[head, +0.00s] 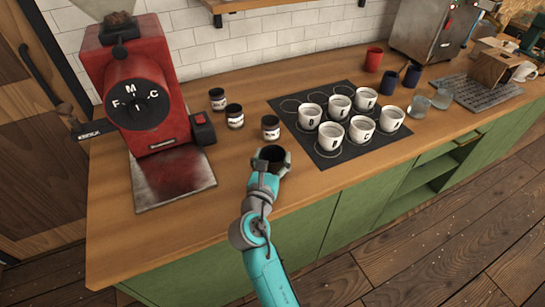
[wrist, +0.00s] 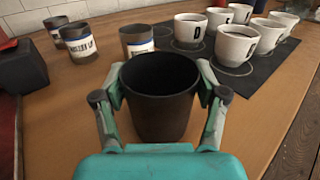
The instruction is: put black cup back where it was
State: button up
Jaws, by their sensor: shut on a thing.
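The black cup (wrist: 160,100) is upright between the two fingers of my gripper (wrist: 160,108) in the wrist view. My gripper is shut on it, and the cup looks empty inside. In the head view, the cup (head: 272,154) and my gripper (head: 269,163) are over the wooden counter, between the small jars and the counter's front edge. I cannot tell whether the cup's base touches the counter. A dark mat (head: 302,137) with printed circles lies to the right. Several white lettered cups (head: 331,136) stand on it, and a circle at its left back is bare.
Several small labelled jars (head: 235,117) stand behind my gripper. A red grinder (head: 140,95) is at the left. The counter left of the mat's front corner is clear.

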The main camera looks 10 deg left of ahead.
jog(key=shift+f, duration=0.1)
jog(key=o, duration=1.3)
jog(key=shift+o, duration=0.2)
jog(key=shift+s, duration=0.1)
jog(key=s, duration=0.8)
jog(key=s+a, duration=0.1)
jog(key=s, duration=0.2)
jog(key=shift+s, duration=0.4)
